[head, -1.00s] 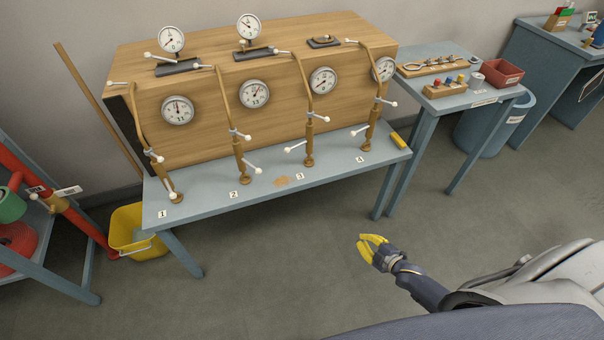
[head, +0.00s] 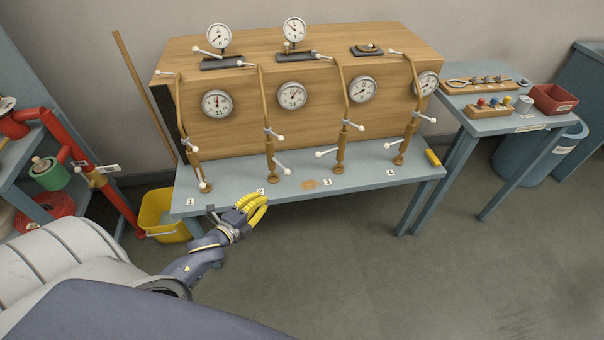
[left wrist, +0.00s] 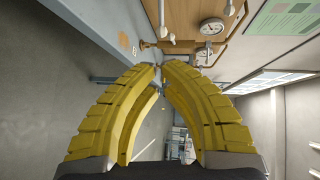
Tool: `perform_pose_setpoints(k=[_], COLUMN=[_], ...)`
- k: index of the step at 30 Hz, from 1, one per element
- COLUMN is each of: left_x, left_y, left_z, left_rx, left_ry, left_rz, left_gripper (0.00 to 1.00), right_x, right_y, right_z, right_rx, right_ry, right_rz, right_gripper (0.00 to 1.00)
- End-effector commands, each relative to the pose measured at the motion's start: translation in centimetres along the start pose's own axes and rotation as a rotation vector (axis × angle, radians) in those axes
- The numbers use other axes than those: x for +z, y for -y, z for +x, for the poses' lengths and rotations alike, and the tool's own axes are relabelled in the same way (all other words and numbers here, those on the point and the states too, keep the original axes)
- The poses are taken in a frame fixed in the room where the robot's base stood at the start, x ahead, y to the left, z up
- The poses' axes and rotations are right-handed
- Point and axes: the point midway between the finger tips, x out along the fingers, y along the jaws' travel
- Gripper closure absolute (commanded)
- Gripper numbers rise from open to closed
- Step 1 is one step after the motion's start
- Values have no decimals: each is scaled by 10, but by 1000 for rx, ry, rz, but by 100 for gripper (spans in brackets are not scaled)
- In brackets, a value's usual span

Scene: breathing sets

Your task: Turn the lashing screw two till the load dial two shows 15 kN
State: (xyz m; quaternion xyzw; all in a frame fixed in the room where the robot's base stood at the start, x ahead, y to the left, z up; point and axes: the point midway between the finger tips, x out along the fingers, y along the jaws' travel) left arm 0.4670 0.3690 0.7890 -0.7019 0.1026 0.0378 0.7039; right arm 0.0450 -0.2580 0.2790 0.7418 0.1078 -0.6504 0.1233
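Lashing screw two (head: 269,148) is a brown upright rod with white-tipped cross handles, standing on the bench behind the number 2 label (head: 260,191). Load dial two (head: 292,95) is a round white gauge on the wooden box front, right of that rod; its reading is too small to tell. My left gripper (head: 257,208), with yellow ribbed fingers, is at the bench's front edge near label 2, in front of and apart from the screw. In the left wrist view its fingertips (left wrist: 161,67) meet or nearly meet, with nothing between them. My right gripper is out of view.
Similar screws one (head: 193,160), three (head: 341,145) and four (head: 408,135) stand along the bench (head: 230,198), their handles sticking out. Two gauges and levers sit on the box (head: 250,130). A yellow bucket (head: 160,218) stands below left. The floor in front is clear.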

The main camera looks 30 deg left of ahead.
Motion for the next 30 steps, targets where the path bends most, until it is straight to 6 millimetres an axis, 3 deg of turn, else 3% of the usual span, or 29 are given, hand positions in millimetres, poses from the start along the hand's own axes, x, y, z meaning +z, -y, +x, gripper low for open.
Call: perform_pose_setpoints(k=[7, 21, 30], left_x=[-1, 0, -1], left_y=[5, 5, 5], left_z=[18, 93, 127], left_rx=[-8, -7, -6], left_ry=[-2, -1, -2], left_rz=[9, 8, 7], left_gripper=[100, 100, 100], right_x=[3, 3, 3], right_y=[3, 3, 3], right_z=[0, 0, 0], right_rx=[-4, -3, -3], right_ry=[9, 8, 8], right_rz=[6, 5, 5], right_gripper=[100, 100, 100])
